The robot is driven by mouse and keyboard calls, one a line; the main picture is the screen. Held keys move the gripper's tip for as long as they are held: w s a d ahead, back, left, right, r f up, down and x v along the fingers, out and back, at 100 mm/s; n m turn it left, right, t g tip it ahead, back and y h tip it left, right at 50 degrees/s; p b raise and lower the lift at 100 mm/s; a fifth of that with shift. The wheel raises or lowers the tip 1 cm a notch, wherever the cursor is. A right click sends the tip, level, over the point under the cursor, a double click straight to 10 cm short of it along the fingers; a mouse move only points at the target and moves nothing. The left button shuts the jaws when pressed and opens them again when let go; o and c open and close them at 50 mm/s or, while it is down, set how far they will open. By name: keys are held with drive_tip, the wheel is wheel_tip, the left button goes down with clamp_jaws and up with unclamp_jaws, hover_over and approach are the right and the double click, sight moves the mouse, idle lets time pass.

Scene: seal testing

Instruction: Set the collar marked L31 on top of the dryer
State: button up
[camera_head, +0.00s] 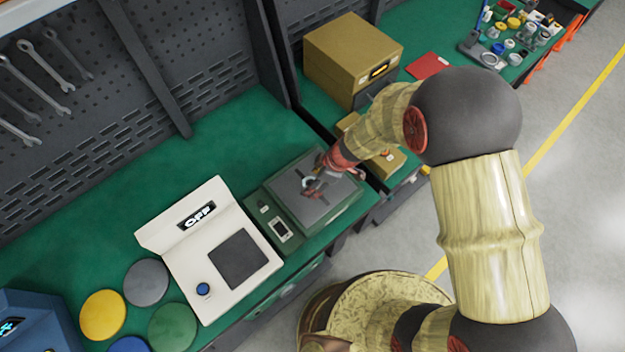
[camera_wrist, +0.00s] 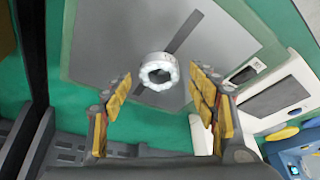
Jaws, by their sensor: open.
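A white ring-shaped collar (camera_wrist: 158,72) with a scalloped rim sits on the grey top plate of a green device (camera_wrist: 100,40). In the head view the collar (camera_head: 310,184) is small and partly covered by my gripper, and the green device (camera_head: 262,212) stands on the bench. No L31 mark is legible on the collar. My gripper (camera_wrist: 158,108) is open, its yellow-padded fingers apart on either side of and just short of the collar, with nothing between them. A white device with an OFF display (camera_head: 203,225) stands left of the green one. No label tells which unit is the dryer.
Yellow, grey and green discs (camera_head: 146,282) lie at the lower left beside a blue device (camera_head: 35,322). A tan box (camera_head: 352,52) stands behind my arm, near a red flat item (camera_head: 427,66). Small parts crowd the far right bench. The green bench behind the devices is clear.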

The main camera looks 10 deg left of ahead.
drive_tip(key=d+r+m, duration=0.1)
drive_tip(key=d+r, duration=0.2)
drive_tip(key=r, duration=0.4)
drive_tip(key=d+r+m+t, duration=0.1)
drive_tip(key=d+r, duration=0.2)
drive_tip(key=r, duration=0.4)
drive_tip(key=d+r+m, duration=0.1)
drive_tip(key=d+r, duration=0.2)
drive_tip(key=r, duration=0.5)
drive_tip(key=s+d+r+m+t+h, duration=0.4)
drive_tip(key=s+d+r+m, duration=0.9)
drive_tip(key=d+r, duration=0.4)
drive_tip(key=shift+s+d+r+m+p, duration=0.2)
drive_tip(key=shift+s+m+p, duration=0.15)
drive_tip(key=shift+s, duration=0.3)
